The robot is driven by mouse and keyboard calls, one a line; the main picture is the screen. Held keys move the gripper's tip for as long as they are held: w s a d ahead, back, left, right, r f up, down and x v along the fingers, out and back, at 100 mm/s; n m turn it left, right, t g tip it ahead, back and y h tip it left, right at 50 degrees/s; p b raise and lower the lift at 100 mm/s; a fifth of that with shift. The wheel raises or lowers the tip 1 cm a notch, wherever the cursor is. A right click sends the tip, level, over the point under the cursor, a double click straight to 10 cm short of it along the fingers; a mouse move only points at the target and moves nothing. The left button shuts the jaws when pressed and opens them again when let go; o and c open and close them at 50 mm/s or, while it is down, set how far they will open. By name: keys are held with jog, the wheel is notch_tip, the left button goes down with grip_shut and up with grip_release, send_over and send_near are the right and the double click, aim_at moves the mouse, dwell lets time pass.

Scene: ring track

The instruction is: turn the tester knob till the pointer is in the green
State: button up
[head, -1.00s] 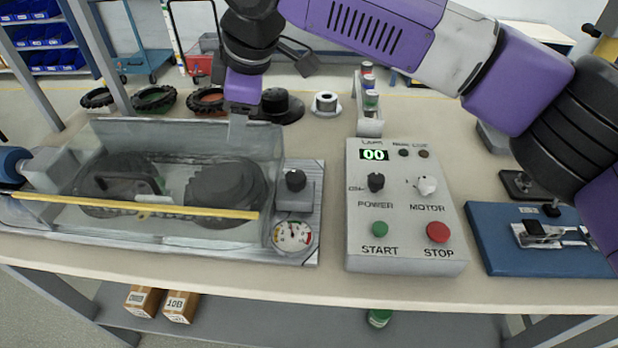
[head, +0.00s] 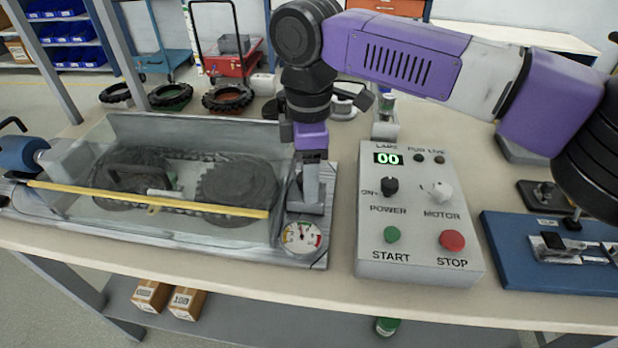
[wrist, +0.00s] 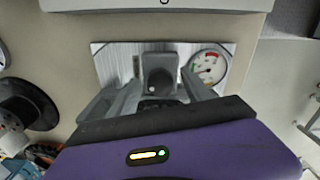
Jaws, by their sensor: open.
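The tester knob, a dark round knob on a grey block, shows in the wrist view (wrist: 159,82), between the spread fingers of my gripper (wrist: 161,88). I cannot tell whether either finger touches it. In the head view my gripper (head: 311,182) points down over the knob block (head: 303,208) and hides the knob. The round white gauge (head: 301,237) sits just in front of the block, with coloured bands and red at its right. It also shows in the wrist view (wrist: 208,67). Its pointer looks roughly upright in the head view, but its band is too small to tell.
A clear guard box (head: 180,125) over black wheels and a belt stands left of the gripper. A grey control box (head: 415,255) with knobs and START and STOP buttons stands close on the right. A blue plate (head: 510,275) with a clamp lies further right.

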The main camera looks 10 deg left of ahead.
jog(key=shift+f, duration=0.45)
